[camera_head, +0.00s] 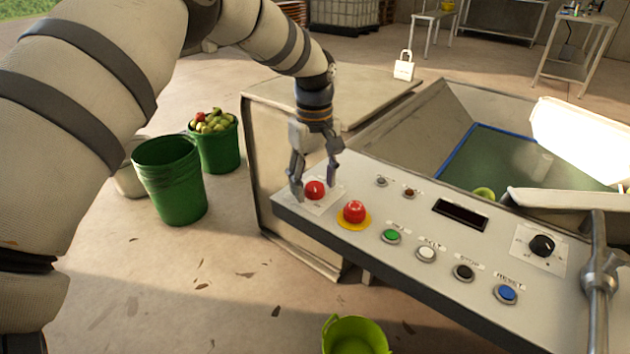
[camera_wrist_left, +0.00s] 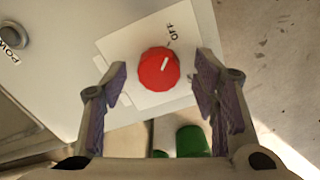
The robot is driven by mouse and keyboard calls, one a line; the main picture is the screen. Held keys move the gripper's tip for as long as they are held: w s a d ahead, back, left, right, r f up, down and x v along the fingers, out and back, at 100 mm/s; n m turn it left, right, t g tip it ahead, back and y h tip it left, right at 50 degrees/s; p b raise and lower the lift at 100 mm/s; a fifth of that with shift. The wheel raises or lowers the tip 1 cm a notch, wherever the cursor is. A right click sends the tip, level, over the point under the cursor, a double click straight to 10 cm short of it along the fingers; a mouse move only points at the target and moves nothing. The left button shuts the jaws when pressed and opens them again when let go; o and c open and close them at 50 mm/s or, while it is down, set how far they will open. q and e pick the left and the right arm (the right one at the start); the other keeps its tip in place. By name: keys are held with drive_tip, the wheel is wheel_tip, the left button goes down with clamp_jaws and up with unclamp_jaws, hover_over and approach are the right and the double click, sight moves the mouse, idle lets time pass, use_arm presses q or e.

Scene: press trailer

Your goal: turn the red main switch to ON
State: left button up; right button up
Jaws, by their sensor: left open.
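The red main switch (camera_head: 315,189) is a round red knob on a pale square plate at the left end of the control panel (camera_head: 400,265). It also shows in the left wrist view (camera_wrist_left: 158,69), where its white mark points towards the word OFF. My left gripper (camera_head: 315,190) is open, with its fingers on either side of the knob. In the left wrist view the fingers (camera_wrist_left: 163,88) stand apart from the knob, with gaps on both sides. The ON label cannot be made out. My right gripper is not in view.
A red mushroom button (camera_head: 354,212) on a yellow ring sits close to the switch. Green, white, black and blue buttons (camera_head: 507,293) follow to the right, with a black dial (camera_head: 541,245). Green buckets (camera_head: 170,180) stand on the floor at left. A white padlock (camera_head: 404,66) is behind the panel.

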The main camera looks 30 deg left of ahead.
use_arm(q)
drive_tip(key=shift+f, duration=0.1)
drive_tip(key=c, duration=1.2)
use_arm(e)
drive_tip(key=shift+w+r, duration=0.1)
use_arm(q)
drive_tip(key=m+p, duration=0.1)
drive_tip(key=m, duration=0.7)
drive_tip(key=shift+m, duration=0.3)
drive_tip(key=m, duration=0.9)
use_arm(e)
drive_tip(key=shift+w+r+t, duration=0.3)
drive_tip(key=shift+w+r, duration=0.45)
use_arm(q)
drive_tip(key=shift+m, duration=0.3)
